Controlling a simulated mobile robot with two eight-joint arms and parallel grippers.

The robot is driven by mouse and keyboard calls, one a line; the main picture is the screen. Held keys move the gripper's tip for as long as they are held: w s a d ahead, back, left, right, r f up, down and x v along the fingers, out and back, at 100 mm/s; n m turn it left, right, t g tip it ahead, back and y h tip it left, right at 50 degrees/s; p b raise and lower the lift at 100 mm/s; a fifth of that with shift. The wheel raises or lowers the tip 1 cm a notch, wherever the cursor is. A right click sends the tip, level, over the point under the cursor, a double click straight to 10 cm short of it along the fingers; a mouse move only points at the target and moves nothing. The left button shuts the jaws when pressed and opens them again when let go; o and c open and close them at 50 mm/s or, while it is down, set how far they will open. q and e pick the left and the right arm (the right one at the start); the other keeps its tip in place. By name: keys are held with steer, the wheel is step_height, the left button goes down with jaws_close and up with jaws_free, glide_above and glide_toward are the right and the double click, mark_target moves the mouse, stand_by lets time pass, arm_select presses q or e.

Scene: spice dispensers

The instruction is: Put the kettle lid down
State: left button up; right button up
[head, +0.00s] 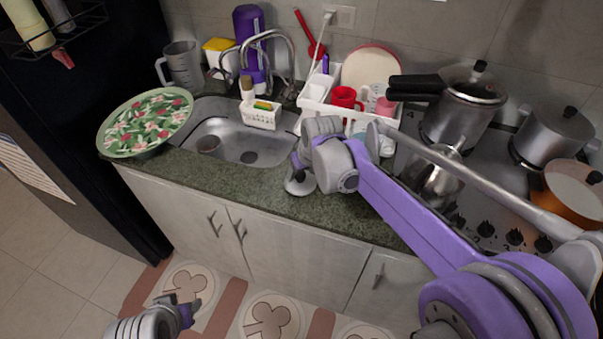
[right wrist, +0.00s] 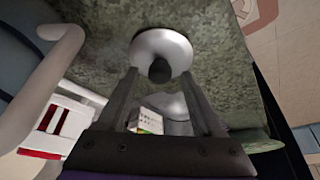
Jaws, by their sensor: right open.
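The kettle lid (head: 300,187) is a round shiny metal disc with a black knob. It lies knob up on the green granite counter, near the front edge and right of the sink. My right gripper (head: 297,167) is over it. In the right wrist view the lid (right wrist: 174,45) shows beyond the fingertips, and the open fingers of the right gripper (right wrist: 159,76) stand on both sides of the knob, with gaps visible. A shiny metal kettle (head: 437,184) stands on the stove, partly hidden by my right arm. My left gripper (head: 187,313) is low in front of the cabinets, away from the lid.
A sink (head: 230,138) with a floral tray (head: 146,118) at its left takes up the counter's left part. A white dish rack (head: 318,98) stands behind my right gripper. A pressure cooker (head: 465,105) and other pots crowd the stove.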

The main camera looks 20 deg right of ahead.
steer(key=a+v, duration=0.1)
steer(key=v, duration=0.9)
steer(key=s+d+f+m, duration=0.1)
steer(key=s+f, duration=0.5)
steer(key=s, duration=0.5)
steer(key=s+d+f+m, duration=0.1)
steer(key=s+d+f, duration=0.1)
steer(key=s+f, duration=0.4)
steer(key=s, duration=0.5)
steer(key=shift+d+t+h+p, duration=0.15)
steer(key=shift+t+h+p, duration=0.15)
steer(key=shift+t+h, duration=0.1)
